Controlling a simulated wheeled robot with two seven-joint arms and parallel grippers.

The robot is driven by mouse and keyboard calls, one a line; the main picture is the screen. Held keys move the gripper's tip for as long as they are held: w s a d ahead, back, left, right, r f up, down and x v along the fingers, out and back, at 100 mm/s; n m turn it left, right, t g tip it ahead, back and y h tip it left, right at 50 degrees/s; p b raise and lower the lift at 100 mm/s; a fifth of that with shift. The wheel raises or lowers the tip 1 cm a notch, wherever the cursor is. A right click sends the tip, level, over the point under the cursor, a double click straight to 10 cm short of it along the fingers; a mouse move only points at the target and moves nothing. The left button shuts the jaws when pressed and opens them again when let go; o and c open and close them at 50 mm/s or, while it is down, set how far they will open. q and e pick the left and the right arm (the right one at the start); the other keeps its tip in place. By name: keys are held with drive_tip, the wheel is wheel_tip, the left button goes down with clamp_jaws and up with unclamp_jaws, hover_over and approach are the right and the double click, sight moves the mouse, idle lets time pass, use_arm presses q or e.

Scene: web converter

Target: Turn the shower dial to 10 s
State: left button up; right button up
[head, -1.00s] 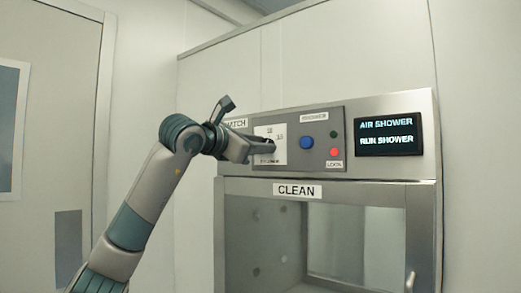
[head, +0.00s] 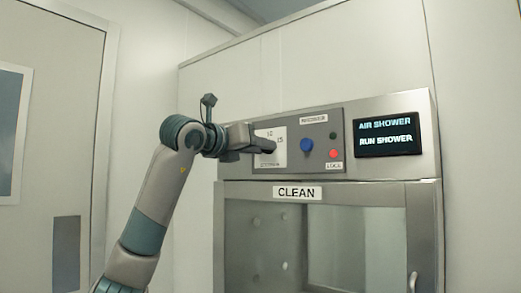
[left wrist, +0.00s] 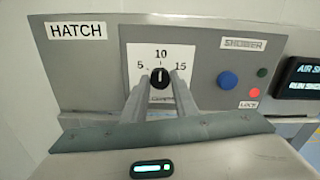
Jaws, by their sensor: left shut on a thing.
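The shower dial is a small black knob (left wrist: 160,77) on a white scale plate marked 5, 10 and 15. In the left wrist view its pale pointer line stands about upright, toward the 10. My left gripper (left wrist: 159,84) has one finger on each side of the knob and is shut on it. In the head view the gripper (head: 268,146) reaches in from the left and hides the knob; part of the white scale plate (head: 279,139) shows around it.
Right of the dial are a blue button (head: 307,146), a small dark green lamp (head: 333,135) and a red lamp (head: 333,154). The display (head: 388,135) reads AIR SHOWER, RUN SHOWER. Below is a hatch with a glass window (head: 355,240), marked CLEAN.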

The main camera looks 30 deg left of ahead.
idle(0.4)
use_arm(q)
drive_tip(key=o, duration=1.1)
drive_tip(key=shift+c, duration=0.2)
drive_tip(key=shift+s, duration=0.1)
drive_tip(key=s+a+b, duration=0.1)
drive_tip(key=s+b, duration=0.1)
drive_tip(key=s, duration=1.5)
drive_tip(key=shift+a+b, duration=0.2)
drive_tip(key=shift+b, duration=0.2)
use_arm(e)
wheel_tip(320, 180, up, 8)
drive_tip(key=shift+s, duration=0.3)
